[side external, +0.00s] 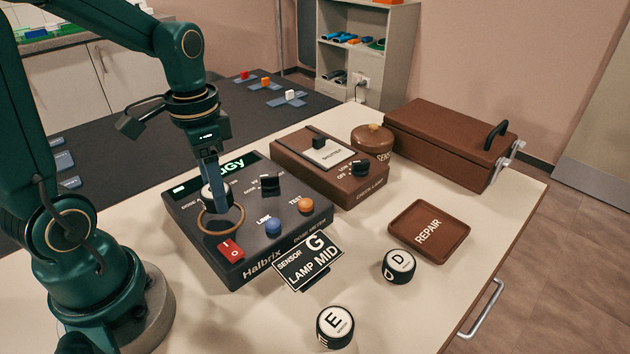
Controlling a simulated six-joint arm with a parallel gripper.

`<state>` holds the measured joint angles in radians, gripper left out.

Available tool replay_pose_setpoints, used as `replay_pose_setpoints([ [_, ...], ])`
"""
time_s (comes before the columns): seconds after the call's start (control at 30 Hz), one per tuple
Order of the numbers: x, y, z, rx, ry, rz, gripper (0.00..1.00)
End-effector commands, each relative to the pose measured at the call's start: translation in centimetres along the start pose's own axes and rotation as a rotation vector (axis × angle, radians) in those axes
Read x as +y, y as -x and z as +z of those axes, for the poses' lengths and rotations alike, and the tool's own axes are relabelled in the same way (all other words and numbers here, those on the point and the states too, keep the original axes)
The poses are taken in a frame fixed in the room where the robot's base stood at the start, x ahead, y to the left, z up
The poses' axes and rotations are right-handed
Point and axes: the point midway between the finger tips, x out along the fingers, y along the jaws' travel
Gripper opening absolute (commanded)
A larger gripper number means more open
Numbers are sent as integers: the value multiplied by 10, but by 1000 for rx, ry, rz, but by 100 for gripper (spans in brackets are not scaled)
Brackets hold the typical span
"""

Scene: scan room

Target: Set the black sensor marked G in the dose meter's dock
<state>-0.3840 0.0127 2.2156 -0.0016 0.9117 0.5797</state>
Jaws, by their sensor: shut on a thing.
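My gripper (212,190) is shut on a small round piece, seen as a sensor (205,194) with a pale top and dark side. Its letter cannot be read here. It is over the left part of the black dose meter (292,222), at a copper-coloured ring (221,216) that looks like the dock. The fingers hide part of both, so I cannot tell whether the sensor is seated or held just above. A sign (308,262) at the meter's front reads SENSOR G, LAMP MID. Black sensors D (398,265) and E (335,326) stand on the table.
The meter carries a red switch (230,251), blue button (273,228), orange button (306,205) and black knob (270,183). Behind it are a brown check lamp box (345,190), lidded pot (373,138) and brown case (440,140). A REPAIR tray (408,214) lies right.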

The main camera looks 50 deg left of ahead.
Motion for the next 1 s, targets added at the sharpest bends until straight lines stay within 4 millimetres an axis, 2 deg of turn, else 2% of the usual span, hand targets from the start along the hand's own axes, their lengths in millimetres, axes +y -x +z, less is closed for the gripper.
replay_pose_setpoints([
  [0.1, 1, -18, 2, -6, 0, 4, 0],
  [0.2, 0, -26, 1, -4, 0, 2, 0],
  [0.63, 0, -32, 1, -2, 0, 1, 0],
  [0.67, 0, -31, 1, -1, -1, 1, 72],
  [0.7, 0, -31, 1, -1, -1, 1, 87],
  [0.73, 0, -31, 1, -1, -1, 1, 90],
  [1.0, 0, -31, 1, 0, -1, 0, 90],
])
